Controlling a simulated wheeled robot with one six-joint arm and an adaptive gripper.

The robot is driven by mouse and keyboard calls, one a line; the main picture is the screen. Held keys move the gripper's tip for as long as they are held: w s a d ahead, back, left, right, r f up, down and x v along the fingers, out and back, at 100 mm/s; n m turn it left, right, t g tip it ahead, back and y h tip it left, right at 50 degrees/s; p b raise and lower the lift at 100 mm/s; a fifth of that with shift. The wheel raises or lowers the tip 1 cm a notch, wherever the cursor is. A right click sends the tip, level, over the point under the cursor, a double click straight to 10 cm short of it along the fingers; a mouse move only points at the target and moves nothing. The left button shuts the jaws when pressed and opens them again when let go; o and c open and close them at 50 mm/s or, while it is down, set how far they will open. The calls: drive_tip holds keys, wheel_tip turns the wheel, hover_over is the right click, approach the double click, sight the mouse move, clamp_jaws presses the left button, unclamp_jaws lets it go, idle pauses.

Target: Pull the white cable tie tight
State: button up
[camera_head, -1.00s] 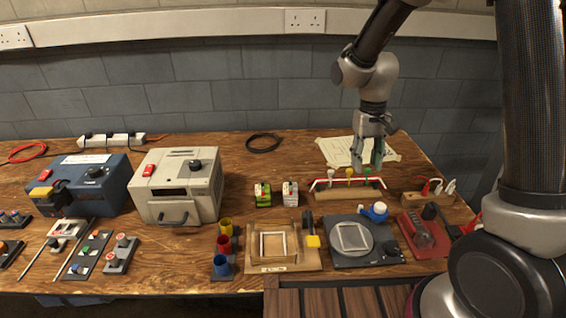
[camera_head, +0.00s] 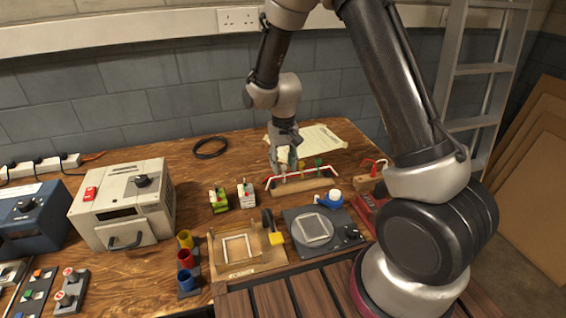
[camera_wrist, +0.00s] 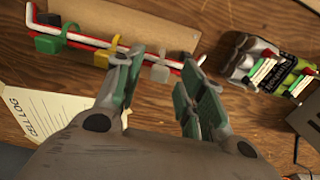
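The white cable tie (camera_wrist: 160,73) is around a red and white wire bundle (camera_wrist: 81,42). In the wrist view it shows between the fingertips of my open gripper (camera_wrist: 163,62), with a gap to each finger. In the head view my gripper (camera_head: 284,168) is over the left part of the wooden board (camera_head: 305,187) and hides most of the white tie. A yellow tie (camera_wrist: 101,56) and a green tie (camera_wrist: 48,45) are on the same bundle, beyond my left finger in the wrist view.
Two small battery-like blocks, one green (camera_head: 218,200) and one white (camera_head: 246,195), stand left of the board. A dark plate with a disc (camera_head: 313,228) and a wooden frame (camera_head: 240,247) lie in front. Paper (camera_head: 318,139) lies behind.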

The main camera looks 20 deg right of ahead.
sight(283, 166)
clamp_jaws()
wheel_tip(283, 166, up, 4)
drive_tip(key=shift+r, duration=0.3)
unclamp_jaws()
